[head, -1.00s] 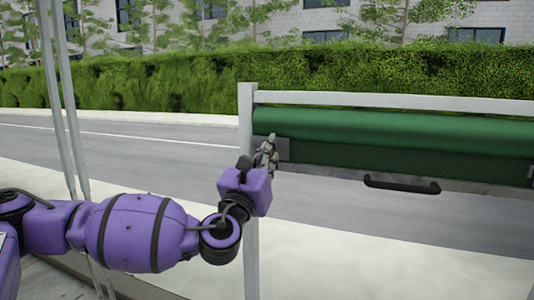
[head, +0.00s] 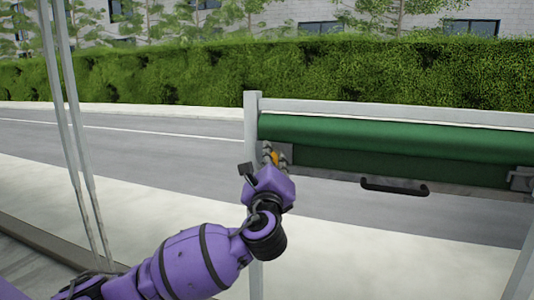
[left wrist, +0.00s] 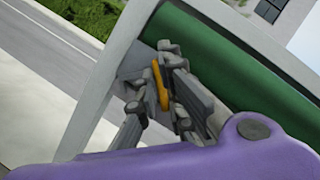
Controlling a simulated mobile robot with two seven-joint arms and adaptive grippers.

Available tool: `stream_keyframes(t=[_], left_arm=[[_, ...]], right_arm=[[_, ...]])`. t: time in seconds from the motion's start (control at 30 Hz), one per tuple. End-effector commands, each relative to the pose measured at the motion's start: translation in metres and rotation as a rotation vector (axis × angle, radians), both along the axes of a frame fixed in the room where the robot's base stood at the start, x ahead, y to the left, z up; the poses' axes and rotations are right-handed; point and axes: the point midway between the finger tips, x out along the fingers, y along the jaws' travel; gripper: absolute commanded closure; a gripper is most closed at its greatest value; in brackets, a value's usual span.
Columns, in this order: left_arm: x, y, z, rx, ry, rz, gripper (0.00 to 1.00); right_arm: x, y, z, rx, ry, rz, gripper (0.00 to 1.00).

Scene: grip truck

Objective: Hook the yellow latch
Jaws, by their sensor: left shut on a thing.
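The yellow latch (left wrist: 162,86) shows as a short, slightly curved yellow piece between the fingers in the left wrist view. It is a small yellow-orange patch (head: 275,158) in the head view. My left gripper (head: 277,156) is shut on it at the left end of the green roller shutter (head: 390,132), near the white left post. The fingers hide part of the latch and the plate behind it. Whether the latch is hooked on anything cannot be told. My right gripper is not in view.
A white upright post (head: 252,130) stands just left of my gripper. A black handle (head: 394,187) hangs on the shutter's lower rail. A grey bracket (head: 521,179) sits at its right end. Two thin poles (head: 72,130) stand at left. Road and hedge lie beyond.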

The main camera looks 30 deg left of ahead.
Motion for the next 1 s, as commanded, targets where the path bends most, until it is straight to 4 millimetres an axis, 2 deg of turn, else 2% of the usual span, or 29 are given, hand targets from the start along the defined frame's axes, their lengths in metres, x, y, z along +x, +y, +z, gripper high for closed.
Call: stream_keyframes(t=[0.03, 0.1, 0.6, 1.0], left_arm=[[-0.0019, -0.0007, 0.0066, -0.052, -0.019, -0.001, 1.0], [-0.0015, -0.0007, 0.0058, -0.116, -0.034, -0.002, 1.0], [0.0001, 0.0004, -0.001, -0.554, -0.134, -0.001, 1.0], [0.0, 0.0008, -0.0013, -0.761, -0.185, 0.0, 1.0]], right_arm=[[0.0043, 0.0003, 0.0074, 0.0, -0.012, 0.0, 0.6], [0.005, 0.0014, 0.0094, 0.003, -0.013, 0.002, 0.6], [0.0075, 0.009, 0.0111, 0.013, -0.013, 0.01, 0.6], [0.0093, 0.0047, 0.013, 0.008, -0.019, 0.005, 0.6]])
